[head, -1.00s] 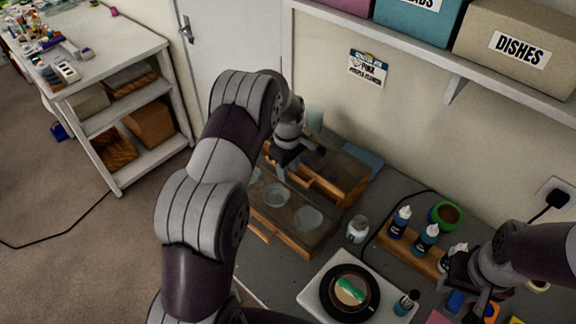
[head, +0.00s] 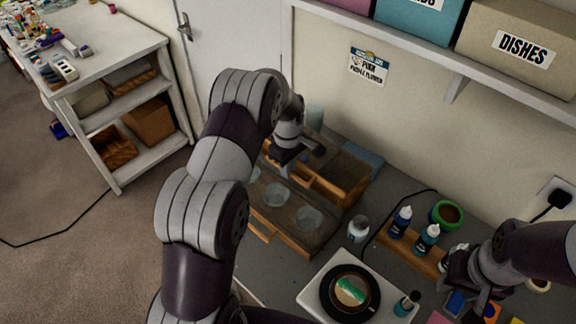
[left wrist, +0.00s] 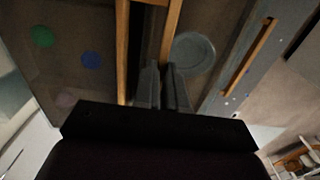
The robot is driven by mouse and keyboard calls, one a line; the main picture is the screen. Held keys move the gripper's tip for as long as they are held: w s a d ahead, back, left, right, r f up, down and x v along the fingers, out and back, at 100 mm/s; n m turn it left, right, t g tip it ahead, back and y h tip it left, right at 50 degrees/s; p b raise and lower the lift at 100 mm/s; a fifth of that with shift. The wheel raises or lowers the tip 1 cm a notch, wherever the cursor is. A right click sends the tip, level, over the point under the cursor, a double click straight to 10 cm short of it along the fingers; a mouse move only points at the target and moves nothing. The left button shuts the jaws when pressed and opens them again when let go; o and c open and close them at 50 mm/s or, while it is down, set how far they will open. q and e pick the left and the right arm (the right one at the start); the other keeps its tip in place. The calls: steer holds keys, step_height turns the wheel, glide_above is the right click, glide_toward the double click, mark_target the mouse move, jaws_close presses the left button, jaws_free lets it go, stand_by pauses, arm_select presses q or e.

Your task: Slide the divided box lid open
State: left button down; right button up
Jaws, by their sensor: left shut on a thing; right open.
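The divided wooden box (head: 302,250) stands on the grey table, with round clear cups (head: 309,217) in its near part. Its clear lid (head: 343,173) with wooden edge strips lies over the far part, and it shows in the left wrist view (left wrist: 70,75) with green and blue discs seen through it. My left gripper (head: 285,162) is at the lid's wooden strip (left wrist: 173,28), its fingers (left wrist: 166,84) closed together on it; the exact contact is hard to see. My right gripper (head: 462,284) is open, over small coloured items at the lower right, away from the box.
A white jar (head: 358,229) stands right of the box. A wooden rack (head: 411,257) holds several dropper bottles, with a green-rimmed pot (head: 446,213) behind. A white slab (head: 314,293) carries a black round dish (head: 350,293) in front. The wall is close behind the box.

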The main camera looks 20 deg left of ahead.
arm_select(q)
steer(key=shift+w+r, duration=0.1)
steer(key=shift+r, duration=0.15)
stand_by(0.6)
steer(key=s+a+p, duration=0.1)
steer(key=s+a, duration=0.3)
steer(key=s, duration=0.8)
steer(key=shift+a, duration=0.15)
steer(key=c, duration=1.3)
jaws_free()
steer(key=shift+o, duration=0.5)
steer(key=shift+s, duration=0.2)
